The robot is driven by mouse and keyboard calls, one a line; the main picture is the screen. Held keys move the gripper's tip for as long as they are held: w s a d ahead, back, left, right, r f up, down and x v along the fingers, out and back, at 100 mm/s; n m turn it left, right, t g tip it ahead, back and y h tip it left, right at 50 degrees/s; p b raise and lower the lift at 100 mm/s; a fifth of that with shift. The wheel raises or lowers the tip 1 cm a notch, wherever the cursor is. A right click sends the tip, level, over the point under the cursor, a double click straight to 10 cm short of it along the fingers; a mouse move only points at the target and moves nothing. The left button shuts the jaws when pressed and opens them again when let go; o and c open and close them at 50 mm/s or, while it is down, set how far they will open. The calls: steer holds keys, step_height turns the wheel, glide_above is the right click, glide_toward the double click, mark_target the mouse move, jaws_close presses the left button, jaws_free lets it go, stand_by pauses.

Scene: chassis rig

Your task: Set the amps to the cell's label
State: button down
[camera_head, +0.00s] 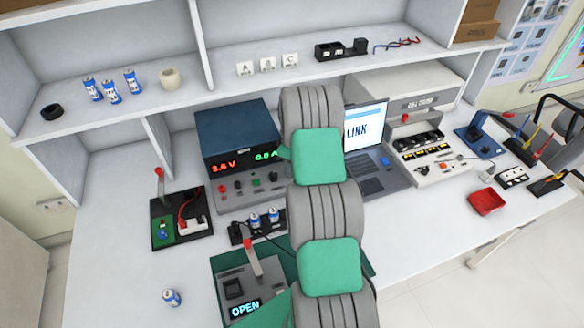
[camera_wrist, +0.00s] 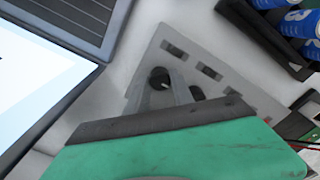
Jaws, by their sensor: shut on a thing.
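The power supply (camera_head: 238,135) is a dark blue box with a grey front. Its display reads 3.6 V in red and 0.0 A in green. My arm hides the right part of its front and my gripper in the head view. In the wrist view my gripper (camera_wrist: 163,92) has its fingers on either side of a dark round knob (camera_wrist: 160,76) on a grey panel and is shut on it. Two blue cells stand in a black holder (camera_head: 236,235); cells also show in the wrist view (camera_wrist: 296,22). Another blue cell (camera_head: 171,297) stands on the table. Their labels are too small to read.
A laptop (camera_head: 368,135) showing "LINK" stands right of my arm. A board with a red lever (camera_head: 162,215) is at left. A grey device reading OPEN (camera_head: 240,290) lies in front. A red tray (camera_head: 486,202) is at right. Shelves (camera_head: 180,110) overhang the back.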

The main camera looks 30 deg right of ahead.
steer(key=m+b, duration=0.3)
steer(key=m, duration=0.1)
steer(key=shift+f+b, duration=0.2)
steer(key=shift+b, duration=0.2)
steer(key=m+b, duration=0.2)
steer(key=m, duration=0.2)
steer(key=shift+r, duration=0.1)
steer(key=m+b, duration=0.1)
steer(key=m, duration=0.2)
steer(key=shift+m+b, duration=0.3)
steer(key=shift+b, duration=0.05)
steer(key=m+b, duration=0.1)
steer(key=m, duration=0.5)
steer(key=shift+r+b, duration=0.1)
steer(key=shift+b, duration=0.3)
steer(key=m, duration=0.5)
steer(key=shift+m+b, duration=0.4)
steer(key=c, duration=1.1)
jaws_free()
